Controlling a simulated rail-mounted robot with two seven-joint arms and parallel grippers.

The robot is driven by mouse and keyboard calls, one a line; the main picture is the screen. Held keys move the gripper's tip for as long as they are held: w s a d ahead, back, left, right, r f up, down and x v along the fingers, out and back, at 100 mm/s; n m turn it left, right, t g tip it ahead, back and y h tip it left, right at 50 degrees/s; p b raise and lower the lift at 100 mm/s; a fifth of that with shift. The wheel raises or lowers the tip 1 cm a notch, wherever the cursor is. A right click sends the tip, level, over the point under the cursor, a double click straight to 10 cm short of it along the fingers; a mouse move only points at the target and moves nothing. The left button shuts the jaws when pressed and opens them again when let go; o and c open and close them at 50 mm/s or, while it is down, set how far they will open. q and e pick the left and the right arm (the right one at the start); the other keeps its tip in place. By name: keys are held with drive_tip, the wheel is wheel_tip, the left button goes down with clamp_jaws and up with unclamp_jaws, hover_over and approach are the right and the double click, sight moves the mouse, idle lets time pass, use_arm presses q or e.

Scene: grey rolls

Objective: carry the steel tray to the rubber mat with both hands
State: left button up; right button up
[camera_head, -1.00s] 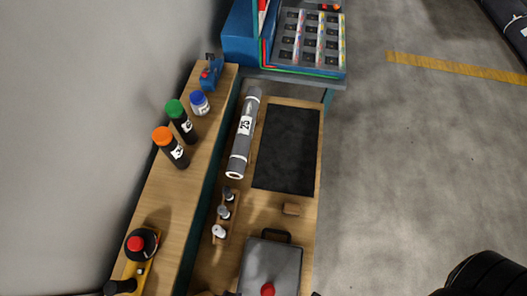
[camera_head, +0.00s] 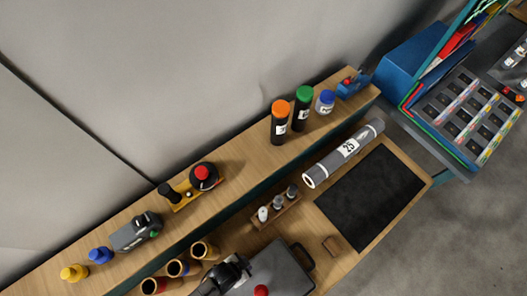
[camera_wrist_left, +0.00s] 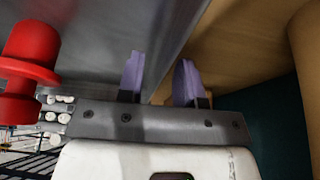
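The steel tray (camera_head: 278,268) lies on the wooden bench at the bottom of the head view, cut off by the frame edge. It has a dark handle (camera_head: 302,256) on its far side and a red knob (camera_head: 261,291) on top. The black rubber mat (camera_head: 370,197) lies bare beyond it, up and right. My left gripper (camera_head: 228,273) is at the tray's left side. In the left wrist view its two purple fingers (camera_wrist_left: 160,80) stand apart at the tray's edge (camera_wrist_left: 165,75); contact cannot be told. My right gripper is not in view.
A grey roll (camera_head: 343,153) labelled 25 lies along the mat's left side. Bottles and tools line the raised shelf (camera_head: 235,147).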

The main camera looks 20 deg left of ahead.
use_arm(q)
drive_tip(key=shift+c, duration=0.4)
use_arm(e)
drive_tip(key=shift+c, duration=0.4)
use_arm(q)
clamp_jaws()
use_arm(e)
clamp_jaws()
